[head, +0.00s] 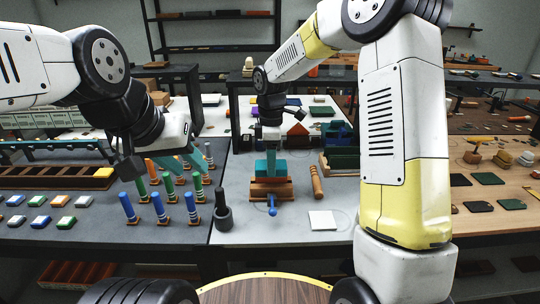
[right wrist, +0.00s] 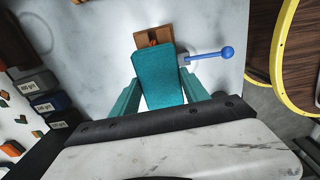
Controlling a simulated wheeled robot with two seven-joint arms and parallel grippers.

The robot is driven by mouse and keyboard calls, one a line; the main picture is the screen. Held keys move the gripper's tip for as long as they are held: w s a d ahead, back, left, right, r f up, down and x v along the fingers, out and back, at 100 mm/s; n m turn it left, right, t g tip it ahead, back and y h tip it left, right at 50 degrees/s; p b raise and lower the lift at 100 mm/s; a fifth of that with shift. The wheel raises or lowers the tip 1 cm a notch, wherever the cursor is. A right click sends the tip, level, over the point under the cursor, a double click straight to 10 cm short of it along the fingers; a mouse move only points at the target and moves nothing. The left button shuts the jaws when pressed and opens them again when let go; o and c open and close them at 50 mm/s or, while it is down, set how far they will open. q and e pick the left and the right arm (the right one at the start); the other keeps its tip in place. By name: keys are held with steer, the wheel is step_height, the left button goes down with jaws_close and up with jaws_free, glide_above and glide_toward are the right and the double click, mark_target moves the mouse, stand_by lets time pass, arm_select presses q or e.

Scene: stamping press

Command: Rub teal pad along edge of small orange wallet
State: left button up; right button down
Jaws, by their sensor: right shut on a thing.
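My right gripper (right wrist: 165,100) is shut on the teal pad (right wrist: 158,75), its two teal fingers at the pad's sides. In the head view the pad (head: 271,168) is just above a wooden clamp (head: 270,192) with a blue handle (head: 272,207). The right wrist view shows part of the clamp (right wrist: 142,42) beyond the pad and a small orange-brown piece (right wrist: 153,40) in it, perhaps the wallet; the pad hides the rest. I cannot tell if the pad touches it. My left gripper (head: 186,164) is open and empty above the left table.
Several striped cylinders (head: 129,208) stand below my left gripper. A dark post (head: 222,210) stands left of the clamp. A wooden-handled tool (head: 317,182), a white square (head: 322,220) and a green box (head: 343,159) are to its right.

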mark_target(259, 164)
stand_by(0.3)
steer(key=shift+a, duration=1.85)
steer(key=shift+d, duration=0.15)
steer(key=shift+d, duration=1.85)
steer(key=shift+d, duration=1.8)
steer(key=shift+r, duration=2.55)
